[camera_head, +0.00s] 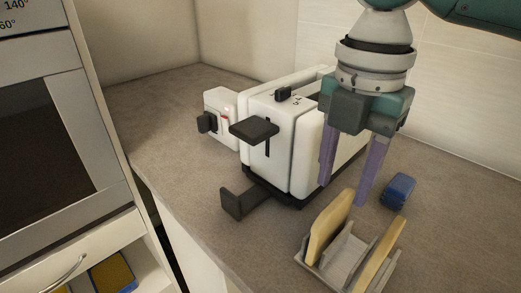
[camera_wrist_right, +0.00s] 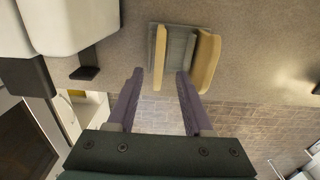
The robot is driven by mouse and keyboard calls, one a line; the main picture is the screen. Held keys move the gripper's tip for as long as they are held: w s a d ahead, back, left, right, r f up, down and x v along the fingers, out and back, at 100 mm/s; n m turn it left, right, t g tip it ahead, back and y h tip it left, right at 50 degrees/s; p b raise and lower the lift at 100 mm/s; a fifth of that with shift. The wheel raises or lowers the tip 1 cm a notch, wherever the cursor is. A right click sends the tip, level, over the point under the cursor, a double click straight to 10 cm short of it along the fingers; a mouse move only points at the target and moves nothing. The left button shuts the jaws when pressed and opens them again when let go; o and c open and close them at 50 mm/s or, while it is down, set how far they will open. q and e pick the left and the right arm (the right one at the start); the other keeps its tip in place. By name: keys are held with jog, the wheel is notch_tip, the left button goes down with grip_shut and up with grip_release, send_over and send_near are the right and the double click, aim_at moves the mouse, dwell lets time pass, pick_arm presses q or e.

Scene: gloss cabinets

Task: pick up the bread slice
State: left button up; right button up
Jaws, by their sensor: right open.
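Two upright bread slices stand in a grey slotted holder (camera_head: 345,252) on the counter. In the head view, one bread slice (camera_head: 330,226) is at the holder's left end and the other bread slice (camera_head: 381,256) at its right end. In the right wrist view, the slices show as a thin slice (camera_wrist_right: 160,57) and a wider slice (camera_wrist_right: 206,62) on either side of the holder (camera_wrist_right: 179,48). My right gripper (camera_head: 343,193) is open with purple fingers pointing down, above and behind the holder. Nothing is between its fingers (camera_wrist_right: 158,88). My left gripper is not in view.
A white toaster (camera_head: 284,143) with a dark lever stands left of my right gripper. A small white device (camera_head: 219,110) stands behind it. A blue object (camera_head: 398,190) lies right of the fingers. The counter's front edge runs along the left, beside an oven (camera_head: 40,130).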

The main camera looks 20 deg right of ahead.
aim_at(337, 202)
notch_tip(337, 202, down, 5)
jog(key=shift+w+f, duration=0.1)
jog(key=shift+f, duration=0.1)
jog(key=shift+c, duration=0.2)
grip_shut()
dwell(0.5)
